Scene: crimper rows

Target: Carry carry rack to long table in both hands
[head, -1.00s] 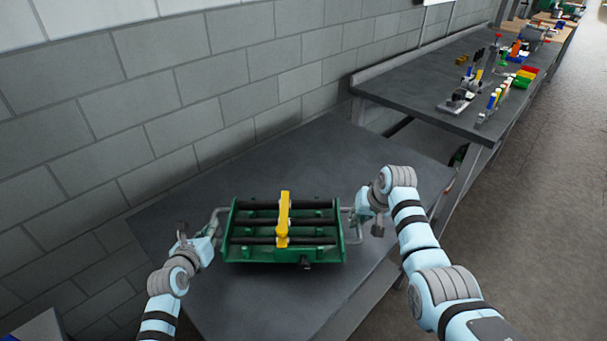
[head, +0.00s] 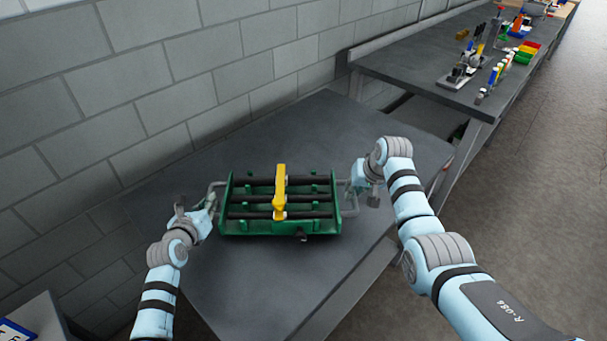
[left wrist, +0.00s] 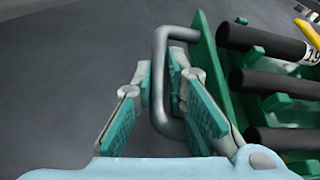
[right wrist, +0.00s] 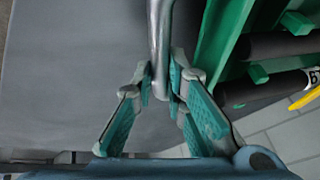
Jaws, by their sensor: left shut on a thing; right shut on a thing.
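The carry rack (head: 237,228) is a green tray with black bars across it and a yellow piece (head: 280,190) lying over the bars. It is level above a dark grey table (head: 270,290); I cannot tell whether it touches. My left gripper (head: 212,200) is shut on the rack's left grey handle, which shows between its fingers in the left wrist view (left wrist: 160,50). My right gripper (head: 352,188) is shut on the right handle, seen in the right wrist view (right wrist: 160,30). The rack's underside is hidden.
Another long grey table (head: 400,72) stands at the back right, with tools and coloured bins (head: 524,52) on it. A grey block wall (head: 180,80) runs behind both tables. Open floor (head: 530,200) lies to the right. A pale object (head: 35,325) shows at the lower left.

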